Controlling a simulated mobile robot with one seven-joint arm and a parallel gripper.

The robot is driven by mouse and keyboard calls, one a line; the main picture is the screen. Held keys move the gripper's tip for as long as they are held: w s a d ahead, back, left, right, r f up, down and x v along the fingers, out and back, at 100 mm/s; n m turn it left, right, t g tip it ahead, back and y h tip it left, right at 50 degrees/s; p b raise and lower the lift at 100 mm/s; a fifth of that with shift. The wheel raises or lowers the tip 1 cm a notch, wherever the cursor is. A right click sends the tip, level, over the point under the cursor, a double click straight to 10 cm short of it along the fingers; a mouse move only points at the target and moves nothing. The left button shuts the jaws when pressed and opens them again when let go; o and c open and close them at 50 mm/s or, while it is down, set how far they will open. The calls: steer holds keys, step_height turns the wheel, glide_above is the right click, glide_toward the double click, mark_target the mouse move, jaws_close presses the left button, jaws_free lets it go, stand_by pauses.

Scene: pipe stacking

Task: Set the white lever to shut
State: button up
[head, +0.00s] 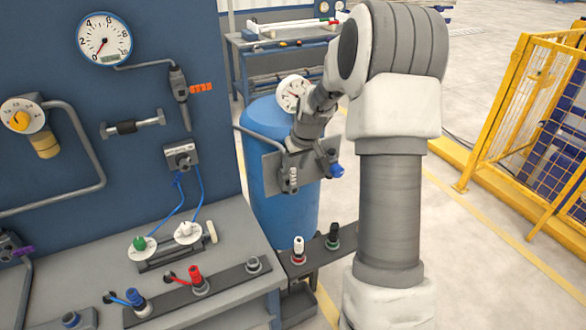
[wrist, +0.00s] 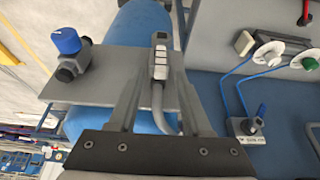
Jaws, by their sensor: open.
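The white lever (wrist: 161,57) is a short ribbed handle on a grey valve, with a bent grey pipe below it. In the wrist view it lies between the two fingers of my gripper (wrist: 158,75), which is open; I cannot tell whether either finger touches it. The valve and its lever also show in the head view (head: 293,179), at the front of a grey plate (head: 272,170) beside the blue tank. The plate also bears a blue-knobbed valve (wrist: 66,42). In the head view my wrist hides part of the plate, and the fingertips are hard to make out.
The blue tank (head: 270,125) stands behind the plate. The grey bench (head: 235,250) at lower left carries several coloured fittings, including a red one (head: 195,276). A white-capped fitting (head: 299,246) stands on a low rack. A yellow cage (head: 530,110) is at the right.

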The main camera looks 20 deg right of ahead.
mark_target(293, 181)
steer(key=shift+x, duration=1.4)
jaws_close()
stand_by(0.5)
